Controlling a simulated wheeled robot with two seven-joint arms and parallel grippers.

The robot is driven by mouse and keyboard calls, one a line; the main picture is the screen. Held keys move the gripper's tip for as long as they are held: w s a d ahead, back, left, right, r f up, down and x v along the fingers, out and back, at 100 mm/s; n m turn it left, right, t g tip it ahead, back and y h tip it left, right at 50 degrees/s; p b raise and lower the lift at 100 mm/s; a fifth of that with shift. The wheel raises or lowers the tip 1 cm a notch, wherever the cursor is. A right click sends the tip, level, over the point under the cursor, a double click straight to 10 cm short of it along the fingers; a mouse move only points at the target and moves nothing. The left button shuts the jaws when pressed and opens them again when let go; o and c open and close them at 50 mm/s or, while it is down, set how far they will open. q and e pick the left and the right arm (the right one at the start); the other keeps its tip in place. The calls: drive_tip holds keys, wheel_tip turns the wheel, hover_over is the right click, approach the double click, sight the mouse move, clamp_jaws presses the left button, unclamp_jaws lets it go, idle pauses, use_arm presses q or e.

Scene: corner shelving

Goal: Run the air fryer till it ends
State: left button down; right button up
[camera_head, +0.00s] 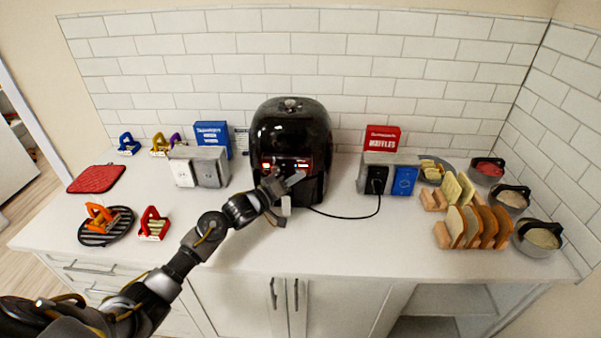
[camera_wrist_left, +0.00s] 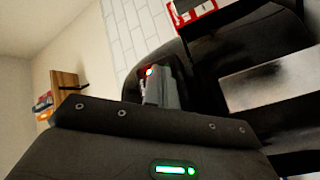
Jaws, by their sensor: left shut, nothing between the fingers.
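The black air fryer (camera_head: 290,125) stands against the tiled wall at the middle of the counter. Its front panel (camera_head: 285,164) shows lit red and white areas. My left gripper (camera_head: 296,179) is shut and empty at the fryer's front, just below the panel; I cannot tell whether it touches. In the left wrist view the closed fingers (camera_wrist_left: 160,88) are beside a small red light (camera_wrist_left: 149,71), with the dark fryer body (camera_wrist_left: 215,55) behind and to the right. The gripper hides part of the fryer's front. My right gripper is not in view.
A black cord runs from the fryer to a grey socket box (camera_head: 378,163) on the right. The front-middle counter is clear.

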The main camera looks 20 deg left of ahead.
use_arm(q)
drive_tip(key=shift+s+d+p, duration=0.15)
drive_tip(key=shift+s+p, duration=0.3)
drive_tip(key=shift+p, duration=0.1)
drive_tip(key=shift+s+d, duration=0.1)
drive_tip(key=shift+s, duration=0.15)
drive_tip(key=s+p, duration=0.1)
drive_tip(key=s+d+p, duration=0.1)
drive_tip(key=s, duration=0.1)
drive_tip(key=s+p, duration=0.1)
drive_tip(key=shift+s+d+p, duration=0.3)
drive_tip(key=shift+s+p, duration=0.05)
drive_tip(key=shift+f, duration=0.1)
idle(0.3)
